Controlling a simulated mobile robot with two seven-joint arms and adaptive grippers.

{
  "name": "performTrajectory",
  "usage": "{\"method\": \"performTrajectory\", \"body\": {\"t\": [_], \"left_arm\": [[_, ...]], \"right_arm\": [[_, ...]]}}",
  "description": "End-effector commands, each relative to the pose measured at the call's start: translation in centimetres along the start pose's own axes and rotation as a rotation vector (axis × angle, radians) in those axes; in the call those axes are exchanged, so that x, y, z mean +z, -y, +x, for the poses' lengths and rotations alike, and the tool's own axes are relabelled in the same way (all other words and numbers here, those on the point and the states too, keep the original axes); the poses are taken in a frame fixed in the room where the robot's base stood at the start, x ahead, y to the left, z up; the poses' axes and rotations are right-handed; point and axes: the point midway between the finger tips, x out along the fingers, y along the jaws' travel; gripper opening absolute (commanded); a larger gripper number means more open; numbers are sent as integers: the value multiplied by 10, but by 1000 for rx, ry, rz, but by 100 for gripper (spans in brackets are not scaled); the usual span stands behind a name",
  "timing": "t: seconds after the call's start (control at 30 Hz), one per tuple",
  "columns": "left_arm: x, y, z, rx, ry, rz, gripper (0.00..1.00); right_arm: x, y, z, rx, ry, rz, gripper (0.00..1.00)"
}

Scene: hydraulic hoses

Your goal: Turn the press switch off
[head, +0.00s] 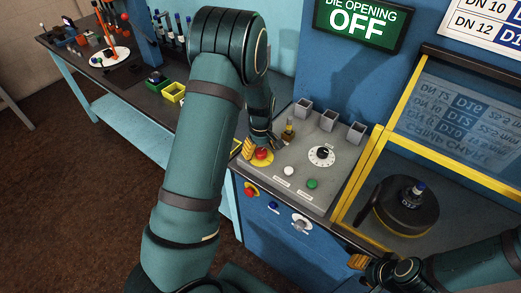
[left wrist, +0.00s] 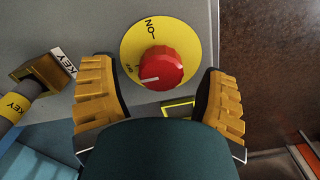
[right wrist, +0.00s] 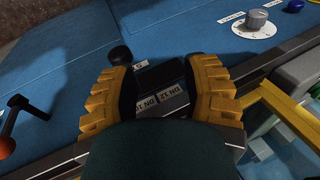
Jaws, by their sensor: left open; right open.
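A red knob (left wrist: 160,67) sits on a round yellow plate (left wrist: 133,42) marked ON in the left wrist view. A smaller label lies left of the knob. The knob's white line points left and slightly down in that view. In the head view the red knob (head: 262,154) is on the grey panel top. My left gripper (left wrist: 160,82) is open, one finger on each side of the knob, with gaps visible; contact cannot be told. My right gripper (right wrist: 162,72) is open and empty; it also shows at the lower right of the head view (head: 362,263).
The panel carries a black-and-white dial (head: 321,155), a white button (head: 289,171), a green button (head: 312,183) and a brass key piece (left wrist: 40,76). Another red knob (head: 250,190) is on the blue front. A yellow-framed guard (head: 370,165) stands right. A sign (head: 357,23) reads DIE OPENING OFF.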

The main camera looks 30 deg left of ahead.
Motion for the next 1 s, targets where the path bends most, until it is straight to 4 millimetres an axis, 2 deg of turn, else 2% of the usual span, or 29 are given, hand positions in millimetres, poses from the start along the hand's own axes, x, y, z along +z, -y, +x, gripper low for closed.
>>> {"method": "performTrajectory", "body": {"t": [0.17,0.4,0.6,0.8,1.0], "left_arm": [[0,-1,-28,5,-3,1,75],[-1,-1,-77,6,-3,1,75],[-1,0,-106,4,-3,-1,75],[-1,0,-116,1,-2,-1,75],[-1,0,-116,1,-2,-1,75]], "right_arm": [[0,0,0,0,0,0,47],[0,0,0,0,0,0,47],[0,0,0,0,0,0,47],[0,0,0,0,0,0,47],[0,0,0,0,0,0,47]]}}
